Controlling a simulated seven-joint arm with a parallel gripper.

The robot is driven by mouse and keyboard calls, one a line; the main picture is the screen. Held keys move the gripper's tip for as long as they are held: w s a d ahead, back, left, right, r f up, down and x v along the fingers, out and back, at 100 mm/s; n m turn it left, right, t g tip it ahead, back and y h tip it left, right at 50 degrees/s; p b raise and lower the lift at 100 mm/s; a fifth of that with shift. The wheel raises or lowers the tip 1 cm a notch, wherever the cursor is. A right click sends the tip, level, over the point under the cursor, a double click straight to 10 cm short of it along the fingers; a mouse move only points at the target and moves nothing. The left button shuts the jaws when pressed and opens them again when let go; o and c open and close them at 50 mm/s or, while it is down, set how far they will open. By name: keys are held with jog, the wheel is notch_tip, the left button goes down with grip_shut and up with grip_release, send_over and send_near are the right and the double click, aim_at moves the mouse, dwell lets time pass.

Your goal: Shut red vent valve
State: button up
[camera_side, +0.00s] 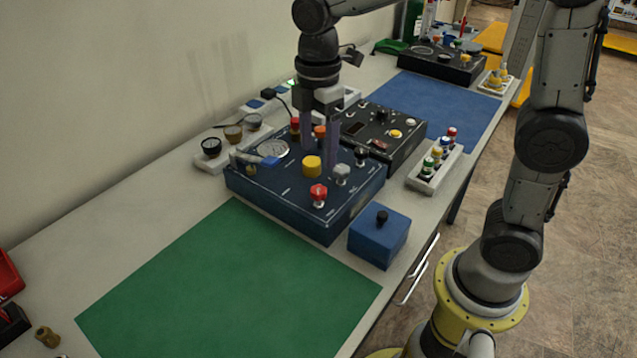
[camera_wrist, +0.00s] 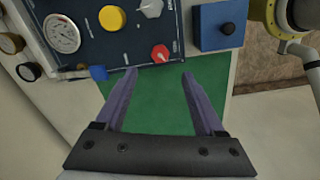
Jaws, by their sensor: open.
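The red valve knob (camera_side: 318,193) stands on the front part of the dark blue panel (camera_side: 262,187), near its front right corner. In the wrist view, the red knob (camera_wrist: 160,53) with a light mark on it lies just beyond the gap between my fingertips. My gripper (camera_side: 320,155) hangs over the panel, fingers pointing down, behind the red knob in the side view. In the wrist view, my gripper (camera_wrist: 158,75) has its two purple fingers apart with nothing between them. The fingers appear clear of the red knob.
A yellow knob (camera_side: 312,166), grey knob (camera_side: 342,173), black knob (camera_side: 361,155) and gauge (camera_side: 273,148) crowd the panel. A blue box (camera_side: 379,237) stands in front. A black panel (camera_side: 380,132) and a rack (camera_side: 435,169) stand behind. The green mat (camera_side: 230,282) is clear.

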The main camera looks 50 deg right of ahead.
aim_at(318, 190)
notch_tip(318, 190, down, 10)
jog(key=shift+r, duration=0.25)
grip_shut()
dwell(0.4)
